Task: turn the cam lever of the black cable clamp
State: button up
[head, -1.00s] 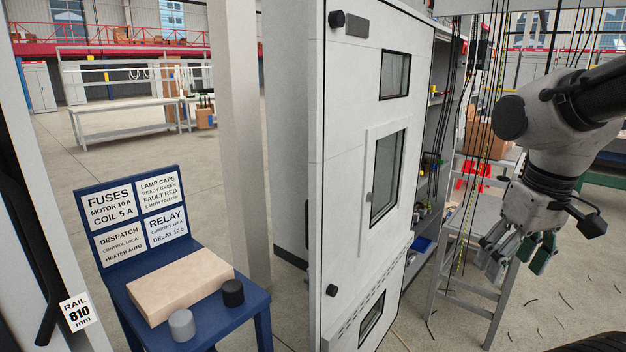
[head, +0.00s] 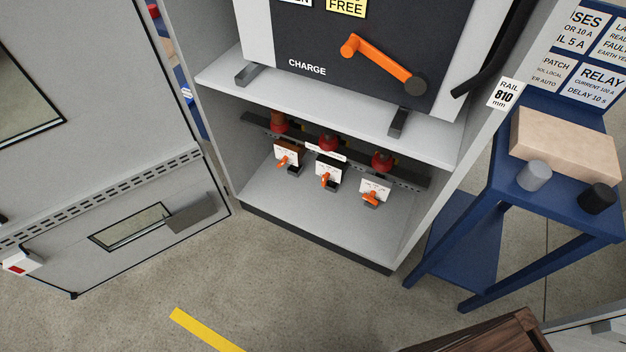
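Three cable clamps with white faces and orange levers stand in a row in the open lower compartment of the cabinet. The middle clamp is the black one (head: 331,161), and its orange cam lever (head: 326,179) is at its front, pointing down toward the compartment floor. The left clamp (head: 290,147) has a brown body. The right clamp (head: 376,184) looks light grey. A red cylindrical part rises behind each clamp. My gripper is out of view.
A shelf (head: 330,104) lies above the clamps, carrying a dark-fronted unit with an orange CHARGE handle (head: 380,62). An open grey door (head: 100,170) is at left. A blue stand (head: 480,225) with a beige block (head: 565,147) is at right. Floor (head: 300,290) in front is mostly clear.

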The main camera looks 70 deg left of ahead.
aim_at(325, 177)
jog(key=u, duration=2.35)
jog(key=j+z, duration=0.8)
jog(key=j, duration=0.2)
jog(key=k+l, duration=0.05)
